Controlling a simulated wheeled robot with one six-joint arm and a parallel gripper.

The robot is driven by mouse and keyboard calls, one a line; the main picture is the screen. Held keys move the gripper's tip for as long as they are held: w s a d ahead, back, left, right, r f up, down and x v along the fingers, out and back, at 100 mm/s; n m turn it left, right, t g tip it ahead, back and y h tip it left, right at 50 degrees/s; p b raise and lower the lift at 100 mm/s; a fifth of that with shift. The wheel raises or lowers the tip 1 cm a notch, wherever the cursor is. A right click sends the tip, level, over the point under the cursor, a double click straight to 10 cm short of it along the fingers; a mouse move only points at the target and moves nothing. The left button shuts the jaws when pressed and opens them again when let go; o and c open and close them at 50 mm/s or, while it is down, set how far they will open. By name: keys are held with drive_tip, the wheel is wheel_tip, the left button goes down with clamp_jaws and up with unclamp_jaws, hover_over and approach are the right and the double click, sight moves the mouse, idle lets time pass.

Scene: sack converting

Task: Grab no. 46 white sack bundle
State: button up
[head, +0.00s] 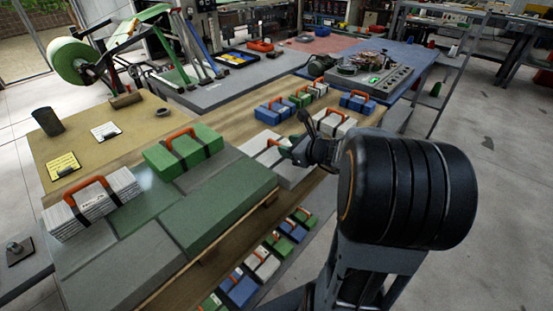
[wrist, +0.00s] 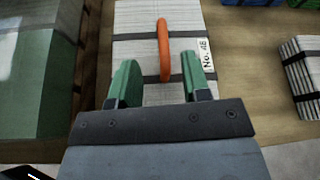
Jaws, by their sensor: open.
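A white sack bundle (wrist: 138,48) with dark straps and an upright orange handle (wrist: 164,50) lies under my gripper in the wrist view. Its label reads "No. 4" and a second digit that is hard to tell. In the head view the white bundle (head: 258,143) lies on the wooden table, partly hidden by my gripper (head: 296,150). My gripper is open, and its green fingers (wrist: 158,76) stand on either side of the handle's near end in the wrist view. I cannot tell any contact with the handle.
Another white bundle (wrist: 305,65) lies to the right in the wrist view. A green bundle (head: 183,148) and a white bundle (head: 95,204) lie on the left. Blue, green and white bundles stand behind. A shelf below holds several more bundles (head: 262,264). Flat green stacks (head: 220,212) lie in front.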

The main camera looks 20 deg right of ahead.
sight(278, 143)
drive_tip(key=shift+x, duration=3.35)
drive_tip(key=shift+d, duration=0.2)
clamp_jaws()
